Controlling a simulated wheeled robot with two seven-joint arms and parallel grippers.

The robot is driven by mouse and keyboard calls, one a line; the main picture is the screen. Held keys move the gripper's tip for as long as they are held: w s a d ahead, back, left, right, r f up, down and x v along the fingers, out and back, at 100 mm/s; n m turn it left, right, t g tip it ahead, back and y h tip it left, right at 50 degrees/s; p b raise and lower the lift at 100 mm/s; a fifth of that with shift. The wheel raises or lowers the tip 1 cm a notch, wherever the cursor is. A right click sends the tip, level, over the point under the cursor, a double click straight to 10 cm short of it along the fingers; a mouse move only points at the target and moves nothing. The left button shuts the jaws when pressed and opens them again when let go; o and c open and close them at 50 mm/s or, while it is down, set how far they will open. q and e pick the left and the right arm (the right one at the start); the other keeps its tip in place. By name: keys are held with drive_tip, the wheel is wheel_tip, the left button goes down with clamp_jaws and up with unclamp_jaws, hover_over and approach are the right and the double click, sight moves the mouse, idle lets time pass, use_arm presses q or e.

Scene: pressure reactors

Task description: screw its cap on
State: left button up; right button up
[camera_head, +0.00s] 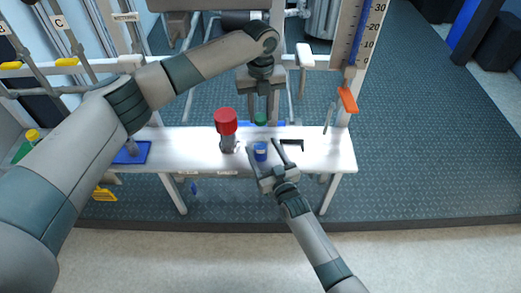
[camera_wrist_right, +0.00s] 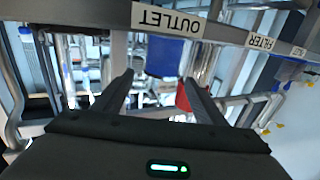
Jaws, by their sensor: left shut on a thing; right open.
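My left gripper (camera_head: 261,112) points straight down over the white bench. Its fingers are shut on a small green-topped thing (camera_head: 260,119), whose lower part is hard to make out. A small blue cylinder (camera_head: 260,152) with a pale band is at the bench's front; a blue body (camera_wrist_right: 165,56), which looks like the same thing, shows beyond my right fingers in the wrist view. My right gripper (camera_head: 262,146) is open, its two fingers apart around the blue cylinder's place. In the wrist view its fingers (camera_wrist_right: 158,80) hold nothing. I cannot tell whether they touch the cylinder.
A red-topped vessel (camera_head: 226,122) stands left of the blue cylinder; its red part (camera_wrist_right: 186,98) shows in the wrist view. A black bracket (camera_head: 292,143) lies right on the white bench (camera_head: 325,155). A blue tray (camera_head: 132,153) is at left.

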drive_tip(key=shift+x, duration=1.15)
drive_tip(key=c, duration=1.6)
use_arm(q)
hover_over(261, 136)
drive_tip(key=shift+a+f, duration=0.1)
drive_tip(key=shift+f, duration=2.4)
drive_tip(key=shift+f, duration=0.9)
drive_tip(key=shift+f, duration=0.55)
use_arm(e)
clamp_jaws()
